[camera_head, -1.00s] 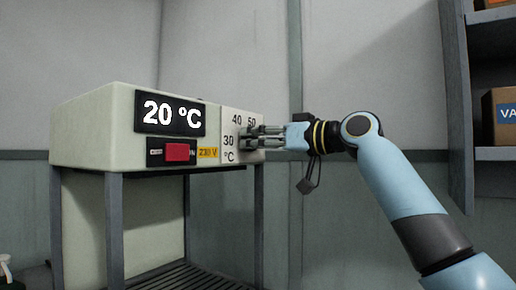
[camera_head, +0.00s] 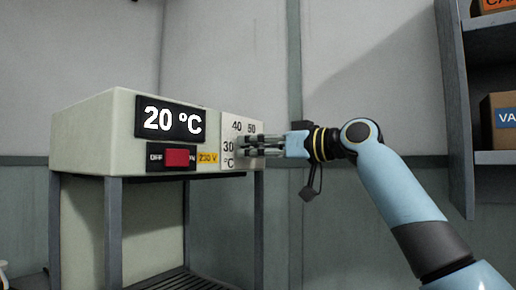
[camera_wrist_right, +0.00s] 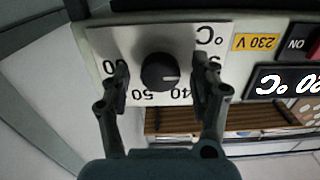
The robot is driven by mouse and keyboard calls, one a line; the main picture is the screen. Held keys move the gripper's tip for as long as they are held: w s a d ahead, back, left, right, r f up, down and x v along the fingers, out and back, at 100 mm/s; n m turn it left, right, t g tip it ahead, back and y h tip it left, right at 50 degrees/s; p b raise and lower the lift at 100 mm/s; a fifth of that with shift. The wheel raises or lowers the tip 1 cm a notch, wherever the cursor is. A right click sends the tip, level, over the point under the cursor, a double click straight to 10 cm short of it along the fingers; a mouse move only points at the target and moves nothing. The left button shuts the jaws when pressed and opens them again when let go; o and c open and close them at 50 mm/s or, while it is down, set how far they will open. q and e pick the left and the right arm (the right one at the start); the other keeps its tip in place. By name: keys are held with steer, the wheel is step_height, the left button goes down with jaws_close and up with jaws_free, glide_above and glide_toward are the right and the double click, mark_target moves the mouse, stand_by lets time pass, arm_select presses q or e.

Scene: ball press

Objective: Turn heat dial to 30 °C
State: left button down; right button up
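The heat dial (camera_wrist_right: 159,72) is a round black knob with a pale pointer line on a white scale plate (camera_wrist_right: 110,42). The plate also shows in the head view (camera_head: 229,122), with 30, 40 and 50 readable. The display (camera_head: 170,119) reads 20 °C. My right gripper (camera_head: 242,146) is at the plate and hides the dial in the head view. In the right wrist view, my right gripper (camera_wrist_right: 161,82) is open, with one finger on each side of the dial and visible gaps to it. My left gripper is not in view.
The dial sits on a cream box (camera_head: 85,136) with a red switch (camera_head: 177,157) and a yellow 230 V label (camera_head: 207,158). The box stands on a grey frame (camera_head: 113,230). A shelf (camera_head: 497,157) with boxes stands at the right.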

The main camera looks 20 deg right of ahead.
step_height(320, 180, up, 10)
stand_by(0.6)
stand_by(0.4)
